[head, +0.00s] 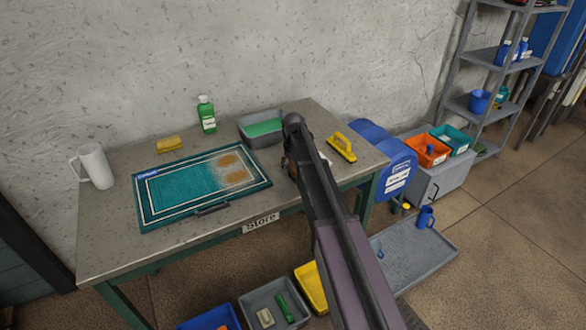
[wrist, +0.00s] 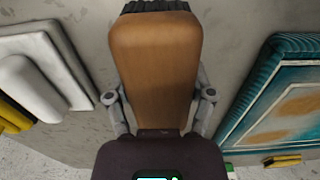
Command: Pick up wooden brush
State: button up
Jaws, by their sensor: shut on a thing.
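The wooden brush (wrist: 156,60) fills the middle of the wrist view, with a smooth brown back and dark bristles at its far end. My gripper (wrist: 160,92) is shut on it, with one finger against each long side. In the head view only a small brown bit of the brush (head: 287,164) shows beside my arm, above the right part of the table. My arm hides most of the gripper and brush there. I cannot tell whether the brush touches the tabletop.
A teal rug (head: 182,185) lies left of the brush on the grey table (head: 120,247). A grey tub (head: 247,141), green bottle (head: 207,114), yellow sponge (head: 167,144) and white jug (head: 94,166) stand behind or left. A yellow-handled brush (head: 342,147) lies right. Bins stand below the front edge.

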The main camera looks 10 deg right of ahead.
jog(key=shift+r, duration=0.1)
notch_tip(320, 180, up, 3)
jog(key=p, duration=0.3)
jog(key=shift+r, duration=0.15)
jog(key=shift+s+r+p, duration=0.25)
jog(key=shift+p, duration=0.2)
jog(key=s+d+r+p, duration=0.1)
jog(key=s+d, duration=0.1)
jog(key=s, duration=1.3)
jog(key=shift+s+d, duration=0.15)
jog(key=shift+d, duration=0.1)
jog(key=o, duration=0.4)
jog(key=c, duration=0.5)
